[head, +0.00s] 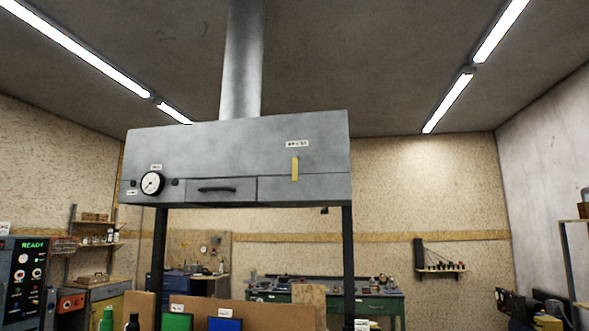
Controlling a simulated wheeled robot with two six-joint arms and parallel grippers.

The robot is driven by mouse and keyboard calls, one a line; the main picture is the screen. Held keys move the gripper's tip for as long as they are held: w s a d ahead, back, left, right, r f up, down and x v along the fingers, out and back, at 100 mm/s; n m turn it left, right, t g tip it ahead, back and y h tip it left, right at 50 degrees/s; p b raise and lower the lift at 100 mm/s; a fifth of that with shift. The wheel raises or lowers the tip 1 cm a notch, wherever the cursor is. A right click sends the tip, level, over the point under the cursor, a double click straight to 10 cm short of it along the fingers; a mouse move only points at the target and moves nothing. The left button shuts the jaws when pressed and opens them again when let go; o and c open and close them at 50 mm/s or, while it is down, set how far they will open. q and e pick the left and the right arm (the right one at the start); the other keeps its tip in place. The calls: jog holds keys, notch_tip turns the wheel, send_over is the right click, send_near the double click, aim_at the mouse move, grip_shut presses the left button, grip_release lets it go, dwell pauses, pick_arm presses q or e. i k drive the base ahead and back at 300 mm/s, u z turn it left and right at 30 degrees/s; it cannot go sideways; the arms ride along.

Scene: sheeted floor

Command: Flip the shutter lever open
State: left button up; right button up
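A yellow lever (295,169) is on the front of a grey metal hood (220,150), right of its middle. It hangs straight down below a small white label (297,144) whose text is too small to read. Neither of my grippers is in the head view, so nothing of mine is seen near the lever.
The hood has a round dial (152,183) and a black handle (217,190), and stands on dark posts (348,260). Below it is a brown board (265,312) with green and blue panels. A control panel (25,280) reading READY stands at left.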

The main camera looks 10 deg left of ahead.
aim_at(294, 155)
jog(key=u, duration=0.55)
jog(key=k, duration=0.65)
jog(key=u, duration=0.9)
jog(key=i, duration=0.8)
jog(key=z, duration=0.65)
jog(key=i, duration=0.8)
jog(key=z, duration=0.8)
